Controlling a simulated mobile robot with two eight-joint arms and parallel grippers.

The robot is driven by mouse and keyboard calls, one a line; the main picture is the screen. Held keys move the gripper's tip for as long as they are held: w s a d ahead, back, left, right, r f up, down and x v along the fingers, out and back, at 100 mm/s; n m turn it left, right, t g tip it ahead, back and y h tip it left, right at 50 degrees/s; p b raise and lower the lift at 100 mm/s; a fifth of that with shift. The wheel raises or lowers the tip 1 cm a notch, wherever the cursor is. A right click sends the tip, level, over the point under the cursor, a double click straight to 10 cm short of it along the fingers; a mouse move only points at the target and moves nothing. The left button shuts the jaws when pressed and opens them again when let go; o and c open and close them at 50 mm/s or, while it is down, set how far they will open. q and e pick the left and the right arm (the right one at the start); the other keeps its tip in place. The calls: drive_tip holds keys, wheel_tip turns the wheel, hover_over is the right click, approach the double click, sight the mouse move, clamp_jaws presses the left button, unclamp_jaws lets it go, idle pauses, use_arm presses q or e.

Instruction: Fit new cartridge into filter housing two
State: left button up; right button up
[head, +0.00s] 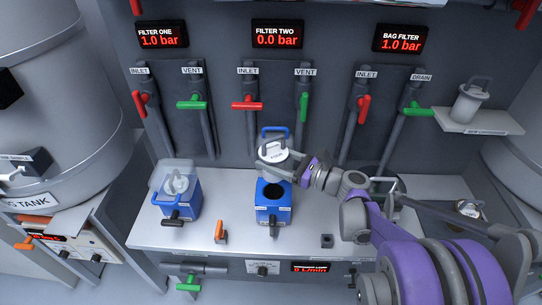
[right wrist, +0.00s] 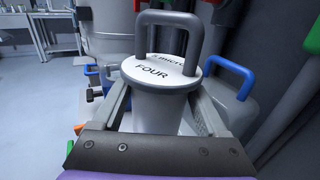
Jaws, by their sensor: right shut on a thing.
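My right gripper (head: 297,166) is shut on a grey cartridge with a white top and a loop handle (head: 271,153). In the right wrist view the cartridge (right wrist: 160,105) stands upright between the fingers, and its top reads "FOUR" and "micro". In the head view it is just above and behind the blue filter housing two (head: 273,214), whose round dark mouth is open. I cannot tell whether its lower end is over the mouth. A lid with a blue handle (head: 275,130) is behind it; it also shows in the right wrist view (right wrist: 232,82). My left gripper is not in view.
A similar cartridge (head: 471,98) stands on the shelf (head: 478,121) at upper right. Red and green valve handles line the back panel; filter two reads 0.0 bar. An orange-handled lever (head: 220,230) stands between the housings.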

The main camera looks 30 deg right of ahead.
drive_tip(key=shift+s+d, duration=0.1)
drive_tip(key=shift+f+b, duration=2.15)
drive_tip(key=shift+f, duration=0.75)
drive_tip(key=shift+f+b, duration=2.3)
drive_tip(key=shift+f, duration=1.3)
drive_tip(key=o, duration=1.5)
